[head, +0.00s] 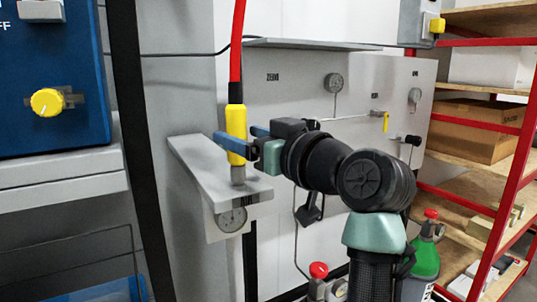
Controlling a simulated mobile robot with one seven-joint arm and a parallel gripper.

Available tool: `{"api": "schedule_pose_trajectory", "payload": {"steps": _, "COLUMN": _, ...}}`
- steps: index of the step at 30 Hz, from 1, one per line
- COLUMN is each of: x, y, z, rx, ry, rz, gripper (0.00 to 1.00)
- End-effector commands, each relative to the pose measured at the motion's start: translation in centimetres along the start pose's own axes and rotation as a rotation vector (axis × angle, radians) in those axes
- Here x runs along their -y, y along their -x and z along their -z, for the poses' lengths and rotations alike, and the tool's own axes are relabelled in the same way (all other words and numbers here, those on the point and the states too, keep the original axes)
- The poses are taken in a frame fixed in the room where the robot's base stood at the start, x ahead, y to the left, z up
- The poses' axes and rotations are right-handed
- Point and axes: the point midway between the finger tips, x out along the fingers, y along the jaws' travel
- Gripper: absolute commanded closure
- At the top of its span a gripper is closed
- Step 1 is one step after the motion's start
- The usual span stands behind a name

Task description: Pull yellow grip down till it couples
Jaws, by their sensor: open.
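The yellow grip (236,122) is an upright yellow sleeve at the lower end of a red hose (236,60). Below it, a metal fitting (238,174) stands on a grey bracket shelf (205,165). The grip's lower end is right at the top of the fitting; I cannot tell whether the two are coupled. My gripper (240,140) reaches in from the right, with its blue fingers on either side of the grip's lower half. The fingers are open; any contact with the grip is too small to tell.
A round gauge (231,219) hangs under the bracket's front edge. A grey panel (350,90) with gauges and a small yellow-handled valve (386,122) is behind my arm. A blue cabinet (60,110) with a yellow knob stands left. Red-framed shelves (505,170) and a green bottle (425,258) are right.

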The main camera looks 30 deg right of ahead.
Motion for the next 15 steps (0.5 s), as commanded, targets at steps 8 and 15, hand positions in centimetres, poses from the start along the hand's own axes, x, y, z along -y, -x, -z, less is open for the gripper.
{"api": "schedule_pose_trajectory", "payload": {"steps": 8, "x": -0.1, "y": 5.7, "z": -0.3, "rx": -0.001, "ry": 0.001, "rz": -0.003, "gripper": 0.28}}
{"api": "schedule_pose_trajectory", "payload": {"steps": 15, "x": 0.0, "y": 7.4, "z": -0.1, "rx": 0.002, "ry": -0.001, "rz": 0.0, "gripper": 0.28}}
